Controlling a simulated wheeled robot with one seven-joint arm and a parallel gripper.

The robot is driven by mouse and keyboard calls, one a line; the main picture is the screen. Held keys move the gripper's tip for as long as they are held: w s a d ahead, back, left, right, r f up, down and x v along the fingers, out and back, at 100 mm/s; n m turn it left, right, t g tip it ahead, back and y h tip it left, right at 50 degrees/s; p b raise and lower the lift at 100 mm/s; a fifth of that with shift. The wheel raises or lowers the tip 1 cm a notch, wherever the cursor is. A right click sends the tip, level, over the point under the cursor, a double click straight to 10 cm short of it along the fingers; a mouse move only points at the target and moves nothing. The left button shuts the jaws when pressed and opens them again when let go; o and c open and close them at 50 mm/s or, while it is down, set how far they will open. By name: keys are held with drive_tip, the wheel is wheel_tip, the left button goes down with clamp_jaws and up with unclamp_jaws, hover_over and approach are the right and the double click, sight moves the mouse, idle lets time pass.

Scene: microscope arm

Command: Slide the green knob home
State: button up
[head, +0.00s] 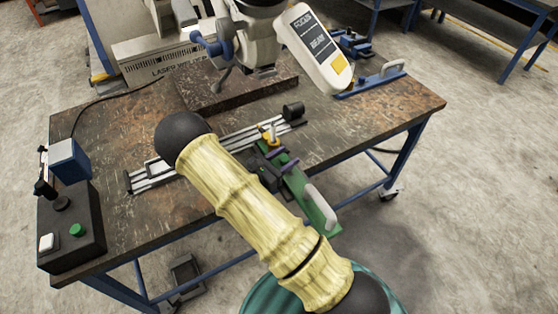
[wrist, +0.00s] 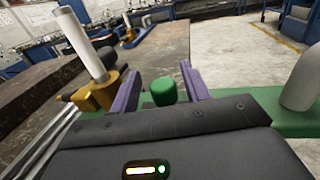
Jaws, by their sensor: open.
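The green knob (wrist: 163,91) is a short upright stub in the wrist view. It stands between the two purple fingers of my gripper (wrist: 160,75), with a visible space on each side. The gripper is open, and its dark body hides the area below the knob. In the head view my gripper (head: 277,157) is low at the table's front edge, beside a green bar (head: 298,188) with a pale handle (head: 322,208). I cannot make out the knob clearly there. The green bar also shows at the right in the wrist view (wrist: 255,97).
A yellow block (wrist: 97,95) with a white post (wrist: 80,42) stands just left of the fingers. A metal rail (head: 218,140) runs across the table, partly behind my arm. A microscope (head: 255,40) stands behind. A black control box (head: 72,235) is at left.

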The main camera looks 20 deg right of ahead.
drive_tip(key=b+v, duration=0.2)
drive_tip(key=v, duration=1.5)
drive_tip(key=shift+a, duration=0.2)
drive_tip(key=shift+s, duration=0.1)
drive_tip(key=s+d+r+m+g+y+p, duration=0.4)
drive_tip(key=s+d+r+m+g+y, duration=0.35)
drive_tip(key=d+m+g, duration=0.3)
wheel_tip(320, 180, up, 11)
drive_tip(key=s+d+m+t+y+p, duration=0.1)
drive_tip(key=m+t+y+p, duration=0.1)
drive_tip(key=m+y, duration=0.2)
drive_tip(key=s+d+m+t+y+p, duration=0.1)
drive_tip(key=m+t+y+p, duration=0.1)
drive_tip(key=m+y, duration=0.3)
drive_tip(key=m+t, duration=0.1)
drive_tip(key=m, duration=0.2)
drive_tip(key=shift+s+r, duration=0.15)
drive_tip(key=shift+s, duration=0.2)
drive_tip(key=shift+d+m+t, duration=0.1)
drive_tip(key=shift+m+t, duration=0.15)
